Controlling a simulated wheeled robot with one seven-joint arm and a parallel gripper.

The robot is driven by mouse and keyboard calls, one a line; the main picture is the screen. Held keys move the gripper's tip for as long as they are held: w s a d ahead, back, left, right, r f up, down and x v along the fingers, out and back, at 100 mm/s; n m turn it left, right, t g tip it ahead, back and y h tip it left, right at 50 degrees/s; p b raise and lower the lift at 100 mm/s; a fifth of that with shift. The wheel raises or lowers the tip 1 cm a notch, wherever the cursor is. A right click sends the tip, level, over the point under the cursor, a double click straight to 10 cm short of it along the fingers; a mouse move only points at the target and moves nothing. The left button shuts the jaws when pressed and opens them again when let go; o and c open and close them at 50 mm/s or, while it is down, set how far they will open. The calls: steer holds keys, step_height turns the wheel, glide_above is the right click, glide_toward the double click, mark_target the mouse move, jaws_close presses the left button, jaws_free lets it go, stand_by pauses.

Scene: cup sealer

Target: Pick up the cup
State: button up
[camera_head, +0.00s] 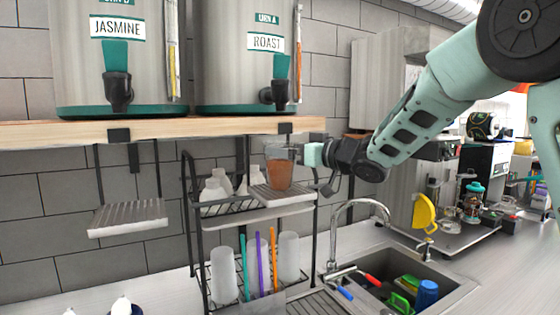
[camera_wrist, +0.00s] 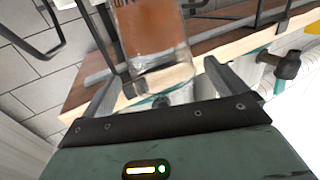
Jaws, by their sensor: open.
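A clear cup of brown-orange drink (camera_head: 279,172) stands upright on the small ribbed drip tray (camera_head: 282,195) below the ROAST urn. My gripper (camera_head: 303,155) is at the cup's right side, level with its upper part. In the wrist view, the cup (camera_wrist: 155,38) appears ahead of and between my two spread fingers (camera_wrist: 163,78), which are open. I cannot tell whether either finger touches the cup. The far finger is hard to make out in the head view.
The wooden shelf (camera_head: 150,129) with the JASMINE and ROAST urns is just above. A black wire rack (camera_head: 200,245) holds white bottles, clear cups and coloured straws. An empty drip tray (camera_head: 128,217) hangs at left. A faucet (camera_head: 345,206) and sink are at lower right.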

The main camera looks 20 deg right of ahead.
steer(key=p+x, duration=0.1)
steer(key=x, duration=0.2)
steer(key=shift+w+a+p, duration=0.2)
steer(key=shift+p, duration=0.1)
steer(key=c, duration=1.2)
steer(key=shift+c, duration=0.5)
steer(key=shift+r, duration=0.15)
